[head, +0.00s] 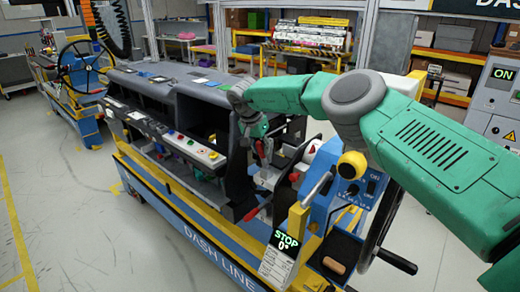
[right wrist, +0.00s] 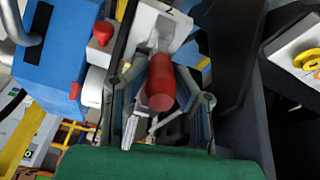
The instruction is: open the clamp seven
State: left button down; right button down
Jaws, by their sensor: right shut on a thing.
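The clamp shows in the right wrist view as a white metal piece with a red cylindrical handle (right wrist: 161,82). My right gripper (right wrist: 160,95) has its two fingers on either side of this handle and is shut on it. In the head view my right gripper (head: 262,148) reaches down at the right end of the dark dashboard module (head: 185,85), beside a red part. My left gripper is not in view.
A blue box with a yellow knob (head: 352,164) and a black crank handle (head: 397,262) stand close to my right arm. A steering wheel (head: 83,66) is at far left. The floor at left is clear.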

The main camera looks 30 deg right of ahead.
jog(key=shift+a+f, duration=0.1)
jog(key=shift+f, duration=0.15)
jog(key=c, duration=1.5)
grip_release()
jog(key=shift+o, duration=0.8)
jog(key=shift+w+d+f, duration=0.15)
jog(key=shift+w+d, duration=0.05)
jog(key=shift+d, duration=0.05)
jog(key=shift+r, duration=0.45)
jog(key=v, duration=1.1)
jog(key=shift+w+a, duration=0.1)
